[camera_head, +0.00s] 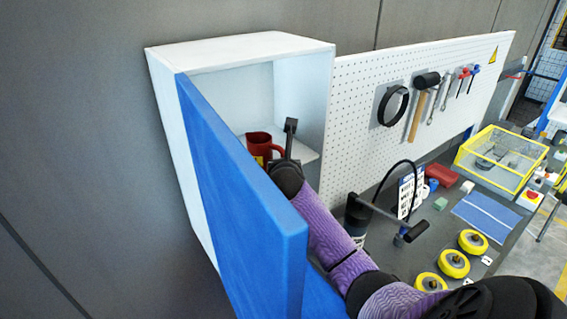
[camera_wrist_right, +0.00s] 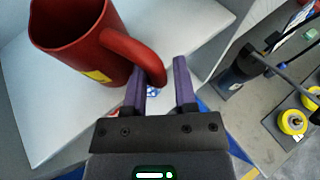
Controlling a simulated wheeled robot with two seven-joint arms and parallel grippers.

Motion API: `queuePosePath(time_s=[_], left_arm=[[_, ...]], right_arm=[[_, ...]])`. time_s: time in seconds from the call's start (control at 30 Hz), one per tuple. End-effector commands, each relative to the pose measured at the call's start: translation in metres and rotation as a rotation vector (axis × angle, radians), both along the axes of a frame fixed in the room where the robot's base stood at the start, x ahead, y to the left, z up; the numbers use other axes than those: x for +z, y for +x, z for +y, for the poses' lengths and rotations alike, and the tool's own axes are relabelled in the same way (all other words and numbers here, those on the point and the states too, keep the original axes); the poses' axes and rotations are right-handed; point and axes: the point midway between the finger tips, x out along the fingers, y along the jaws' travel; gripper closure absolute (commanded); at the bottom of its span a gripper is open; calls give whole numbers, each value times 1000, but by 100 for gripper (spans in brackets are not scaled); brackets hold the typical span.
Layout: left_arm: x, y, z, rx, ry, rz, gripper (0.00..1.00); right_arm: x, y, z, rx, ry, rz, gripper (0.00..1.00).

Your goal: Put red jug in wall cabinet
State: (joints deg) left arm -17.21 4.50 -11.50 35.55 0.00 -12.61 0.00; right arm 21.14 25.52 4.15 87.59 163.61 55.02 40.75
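The red jug (camera_head: 260,142) stands upright on the white shelf inside the wall cabinet (camera_head: 240,48), its lower part partly behind the open blue door (camera_head: 240,190). In the right wrist view the jug (camera_wrist_right: 75,38) is at the upper left, with a yellow label and its handle pointing toward my fingers. My right gripper (camera_head: 288,150) is inside the cabinet, just right of the jug. In the wrist view my right gripper (camera_wrist_right: 161,82) has its fingers apart, with the handle's end by the left finger. The left gripper is not in view.
A white pegboard (camera_head: 440,75) with hanging tools is right of the cabinet. Below it, the grey workbench holds a black bottle (camera_head: 356,215), yellow wheels (camera_head: 453,263), a blue mat (camera_head: 484,216) and a yellow-framed box (camera_head: 500,155). The cabinet door stands close to my right arm.

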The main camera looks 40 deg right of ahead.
Motion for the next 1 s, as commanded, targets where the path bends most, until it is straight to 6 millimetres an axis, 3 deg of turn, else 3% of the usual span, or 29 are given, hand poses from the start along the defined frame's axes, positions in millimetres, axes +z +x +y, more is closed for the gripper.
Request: queuePosePath(time_s=[0.07, 0.47, 1.0], left_arm=[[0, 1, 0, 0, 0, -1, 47], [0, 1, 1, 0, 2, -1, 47], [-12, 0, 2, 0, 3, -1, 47]], right_arm=[[0, 0, 0, 0, 0, 0, 47], [5, -4, 4, 1, 0, -2, 47], [46, -80, 67, 1, 1, -1, 47]])
